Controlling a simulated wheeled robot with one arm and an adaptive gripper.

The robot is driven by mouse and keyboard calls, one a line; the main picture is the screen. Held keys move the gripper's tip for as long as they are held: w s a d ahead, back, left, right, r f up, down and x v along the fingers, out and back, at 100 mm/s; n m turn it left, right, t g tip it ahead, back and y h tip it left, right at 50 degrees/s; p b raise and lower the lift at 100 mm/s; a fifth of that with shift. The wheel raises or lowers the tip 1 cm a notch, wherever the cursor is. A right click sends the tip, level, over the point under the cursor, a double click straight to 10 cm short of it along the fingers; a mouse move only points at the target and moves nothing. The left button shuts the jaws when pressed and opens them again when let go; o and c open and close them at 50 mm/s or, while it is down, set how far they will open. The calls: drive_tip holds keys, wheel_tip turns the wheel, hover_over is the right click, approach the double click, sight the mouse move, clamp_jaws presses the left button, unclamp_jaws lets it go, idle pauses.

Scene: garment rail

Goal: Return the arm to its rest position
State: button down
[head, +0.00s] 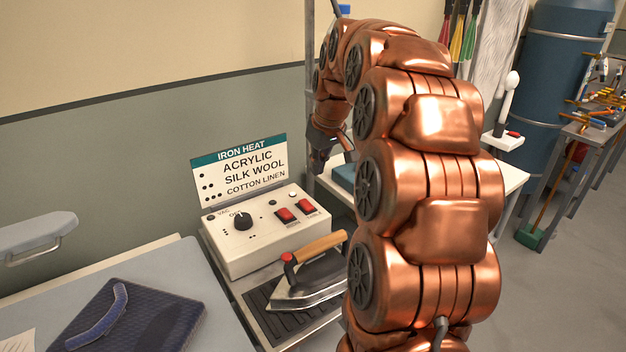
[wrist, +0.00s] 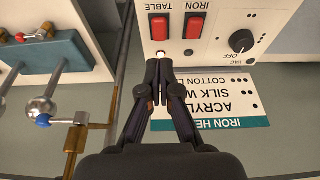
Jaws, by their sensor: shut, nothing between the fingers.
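My copper-coloured arm rises through the right half of the head view and curves over to the left. My gripper (head: 318,160) hangs at its end, beside the right edge of the iron heat sign. In the wrist view my gripper (wrist: 160,75) shows with its two dark fingers together and nothing between them. The fingertips appear over the edge of the white control box (wrist: 215,20), close to its small white button in the picture. I cannot tell whether they touch it.
The control box (head: 245,262) has a dial and two red switches. An iron (head: 310,280) with a wooden handle rests in front of it. A folded dark blue cloth (head: 140,322) lies at left. A metal post (head: 310,60) stands behind my gripper. Floor at right (head: 560,290) is clear.

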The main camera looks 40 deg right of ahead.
drive_tip(key=shift+s+r, duration=0.25)
drive_tip(key=shift+r, duration=0.25)
drive_tip(key=s+a+f, duration=0.1)
drive_tip(key=s+a, duration=0.2)
drive_tip(key=a, duration=0.2)
drive_tip(key=s+a+f+g, duration=0.1)
drive_tip(key=s+a+f, duration=0.1)
drive_tip(key=s+a, duration=0.2)
drive_tip(key=s+a+f+g, duration=0.1)
drive_tip(key=s+a, duration=0.2)
drive_tip(key=a, duration=0.5)
drive_tip(key=shift+s+a+f+n+y, duration=0.1)
drive_tip(key=shift+s+f+n+y, duration=0.2)
drive_tip(key=shift+f+n+y, duration=0.1)
drive_tip(key=s+a+f+g, duration=0.1)
drive_tip(key=s+a+f, duration=0.3)
drive_tip(key=s, duration=0.6)
drive_tip(key=s+a+f+g, duration=0.2)
drive_tip(key=s+a+f, duration=0.2)
drive_tip(key=s, duration=0.6)
drive_tip(key=shift+a+h, duration=0.2)
drive_tip(key=shift+h, duration=0.1)
drive_tip(key=shift+a, duration=0.15)
